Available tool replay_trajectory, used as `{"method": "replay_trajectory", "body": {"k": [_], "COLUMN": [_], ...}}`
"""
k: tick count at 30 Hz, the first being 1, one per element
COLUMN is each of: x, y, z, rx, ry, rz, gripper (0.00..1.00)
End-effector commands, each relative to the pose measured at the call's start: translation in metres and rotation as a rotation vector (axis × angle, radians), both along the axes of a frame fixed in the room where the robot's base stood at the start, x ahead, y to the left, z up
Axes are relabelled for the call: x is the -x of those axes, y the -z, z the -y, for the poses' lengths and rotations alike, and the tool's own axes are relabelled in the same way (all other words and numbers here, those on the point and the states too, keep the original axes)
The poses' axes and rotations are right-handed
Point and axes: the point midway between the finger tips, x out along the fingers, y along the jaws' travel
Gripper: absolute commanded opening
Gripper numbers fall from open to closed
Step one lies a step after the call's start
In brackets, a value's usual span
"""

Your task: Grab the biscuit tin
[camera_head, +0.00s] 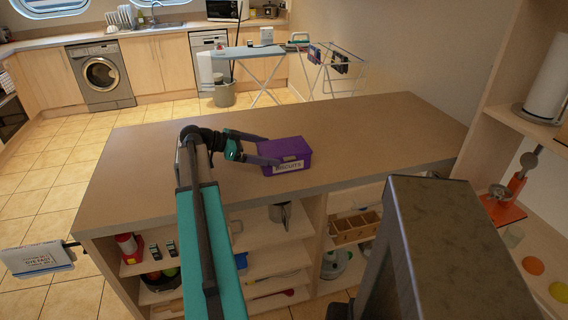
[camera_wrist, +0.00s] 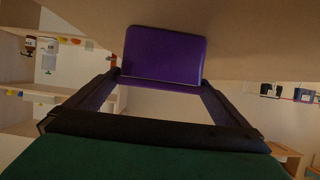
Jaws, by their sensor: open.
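The biscuit tin (camera_head: 287,157) is a purple box with a white label reading "BISCUITS", standing on the brown counter top (camera_head: 360,130). In the wrist view the purple tin (camera_wrist: 163,55) is at the top centre, straight ahead of the fingers. My gripper (camera_head: 262,150) is open at the tin's left side in the head view, with one finger by its back edge and one by its front left. In the wrist view my gripper (camera_wrist: 160,82) has its fingertips on either side of the tin's near end. I cannot tell whether they touch it.
The counter around the tin is clear. Shelves below hold a metal jug (camera_head: 281,213) and a wooden box (camera_head: 353,228). A shelf unit with a paper roll (camera_head: 551,80) stands at the right. An ironing board (camera_head: 248,52) and drying rack (camera_head: 335,60) stand behind.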

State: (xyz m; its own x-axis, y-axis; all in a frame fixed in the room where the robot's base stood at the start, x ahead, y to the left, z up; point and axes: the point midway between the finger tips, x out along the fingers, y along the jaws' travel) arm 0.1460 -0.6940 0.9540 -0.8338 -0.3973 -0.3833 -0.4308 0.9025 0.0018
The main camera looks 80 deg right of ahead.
Motion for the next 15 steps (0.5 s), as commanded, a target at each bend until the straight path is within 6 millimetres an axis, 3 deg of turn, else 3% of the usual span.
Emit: {"method": "replay_trajectory", "body": {"k": [6, 15], "x": [0.0, 0.017], "y": [0.0, 0.007], "z": [0.0, 0.008], "rx": [0.0, 0.002], "ry": [-0.001, -0.001], "rz": [0.0, 0.001], "gripper": [1.0, 1.0]}}
